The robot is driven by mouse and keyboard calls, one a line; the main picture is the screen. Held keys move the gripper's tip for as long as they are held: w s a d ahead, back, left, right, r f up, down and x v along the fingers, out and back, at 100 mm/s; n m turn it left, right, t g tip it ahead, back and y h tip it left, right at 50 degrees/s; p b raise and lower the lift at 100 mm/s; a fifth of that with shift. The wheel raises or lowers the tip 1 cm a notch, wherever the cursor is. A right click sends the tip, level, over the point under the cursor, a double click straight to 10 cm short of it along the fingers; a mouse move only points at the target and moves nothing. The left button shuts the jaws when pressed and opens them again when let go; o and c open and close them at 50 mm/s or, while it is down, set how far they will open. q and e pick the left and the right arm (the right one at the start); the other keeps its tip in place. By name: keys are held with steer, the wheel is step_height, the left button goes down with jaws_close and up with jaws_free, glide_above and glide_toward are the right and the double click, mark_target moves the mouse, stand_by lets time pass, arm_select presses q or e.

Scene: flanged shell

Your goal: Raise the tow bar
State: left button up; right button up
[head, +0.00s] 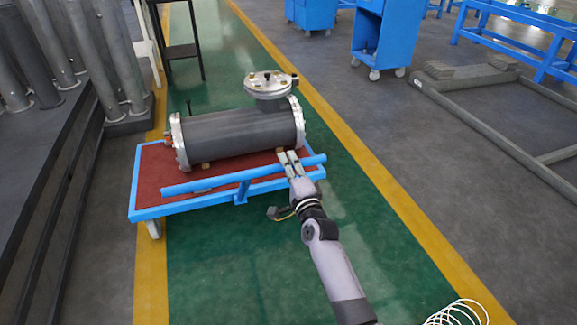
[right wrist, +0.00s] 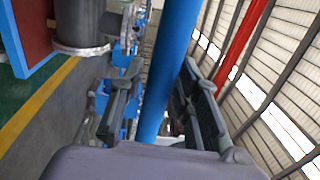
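The tow bar is a blue crossbar (head: 215,181) along the near side of a low blue cart, joined to it by a short blue stem near the middle. It looks about level with the cart's edge. My right gripper (head: 289,158) is at the bar's right part, fingers pointing at it. In the right wrist view the bar (right wrist: 172,65) runs between the two fingers (right wrist: 160,85). The fingers stand apart, with a visible gap between the left finger and the bar, so the gripper is open around it. My left gripper is not in view.
The cart's red deck (head: 152,172) carries a grey flanged shell (head: 240,132). Dark racks with grey pipes (head: 80,60) stand at left. A grey floor frame (head: 490,125) lies at right, with blue cabinets (head: 380,35) behind. A white coiled cable (head: 458,313) lies at bottom right. Green floor in front is clear.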

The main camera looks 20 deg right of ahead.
jaws_close()
steer(key=shift+r, duration=0.1)
stand_by(0.5)
